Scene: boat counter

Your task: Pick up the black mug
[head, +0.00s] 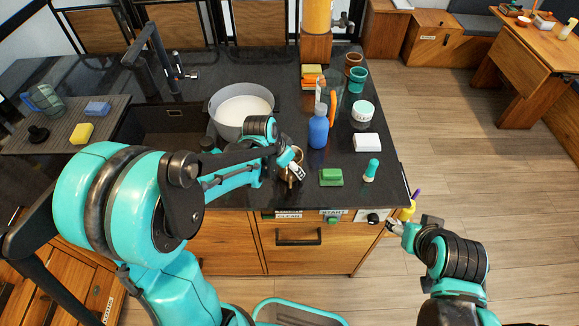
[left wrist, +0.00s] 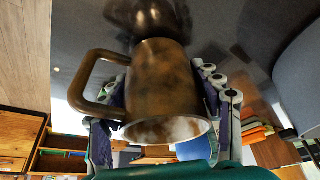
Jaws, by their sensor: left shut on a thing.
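In the left wrist view a dark brown, bronze-mottled mug (left wrist: 160,85) fills the middle, its pale-stained rim toward the camera and its handle (left wrist: 90,80) out to the left. My left gripper (left wrist: 170,105) has a finger on each side of its body and is shut on it. In the head view my left gripper (head: 296,168) is at the counter's front, and the mug (head: 290,180) is mostly hidden behind it. The mug's base meets its dark reflection; I cannot tell whether it touches the counter. My right gripper (head: 397,228) is beyond the counter's right front corner, its opening unclear.
A green sponge (head: 331,177), a teal-topped bottle (head: 370,170), a blue spray bottle (head: 318,128) and a white block (head: 367,142) stand right of the mug. A large grey pot (head: 240,108) is behind it. The sink (head: 172,122) lies left.

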